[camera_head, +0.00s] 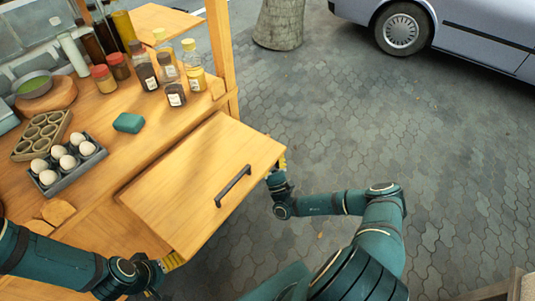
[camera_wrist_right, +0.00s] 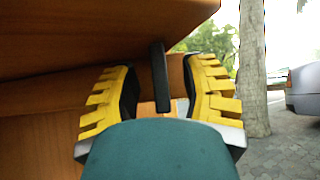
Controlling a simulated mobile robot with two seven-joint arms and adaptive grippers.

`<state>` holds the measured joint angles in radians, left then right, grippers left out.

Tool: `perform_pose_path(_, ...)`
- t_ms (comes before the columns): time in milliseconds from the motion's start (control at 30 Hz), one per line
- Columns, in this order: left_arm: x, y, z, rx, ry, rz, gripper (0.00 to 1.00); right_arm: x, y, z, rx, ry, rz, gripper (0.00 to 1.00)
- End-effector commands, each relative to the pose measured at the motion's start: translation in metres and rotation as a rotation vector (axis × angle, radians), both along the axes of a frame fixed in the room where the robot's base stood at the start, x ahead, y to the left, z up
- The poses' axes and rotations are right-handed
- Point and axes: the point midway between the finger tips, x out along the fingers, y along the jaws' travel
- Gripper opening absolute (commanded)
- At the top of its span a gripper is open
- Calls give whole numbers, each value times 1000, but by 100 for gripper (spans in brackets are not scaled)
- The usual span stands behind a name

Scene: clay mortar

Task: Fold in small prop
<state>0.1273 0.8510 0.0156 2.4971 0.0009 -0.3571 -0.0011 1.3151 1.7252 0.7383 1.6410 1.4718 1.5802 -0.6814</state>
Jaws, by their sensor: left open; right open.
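The wooden leaf (camera_head: 200,175) juts out from the front of the wooden stand, with a dark bar handle (camera_head: 233,186) on its upper face. My left gripper (camera_head: 171,262) is at the leaf's near lower corner, its yellow fingers partly hidden by the arm and leaf. My right gripper (camera_head: 282,161) is at the leaf's right corner, partly hidden by it. In the right wrist view the right gripper (camera_wrist_right: 160,98) is open below a wooden underside. A thin dark upright bar (camera_wrist_right: 159,77), possibly the small prop, stands between its fingers; contact cannot be told.
The counter (camera_head: 120,165) holds an egg tray (camera_head: 68,170), a green block (camera_head: 128,122), spice jars and bottles (camera_head: 175,92). A wooden post (camera_head: 221,45) rises at its right corner. A tree trunk (camera_head: 280,22) and car (camera_head: 470,25) stand beyond open paving.

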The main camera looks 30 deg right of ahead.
Motion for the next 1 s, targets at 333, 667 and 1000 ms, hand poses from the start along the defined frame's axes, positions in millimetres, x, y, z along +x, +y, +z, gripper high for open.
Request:
perform_pose_path(333,0,0,0,0,0,0,98,4,0,4,0,0,0,44)
perform_pose_path(667,0,0,0,0,0,0,98,3,0,4,0,0,0,0)
perform_pose_path(1000,0,0,1,0,0,0,98,1,-5,5,-1,-1,-1,0)
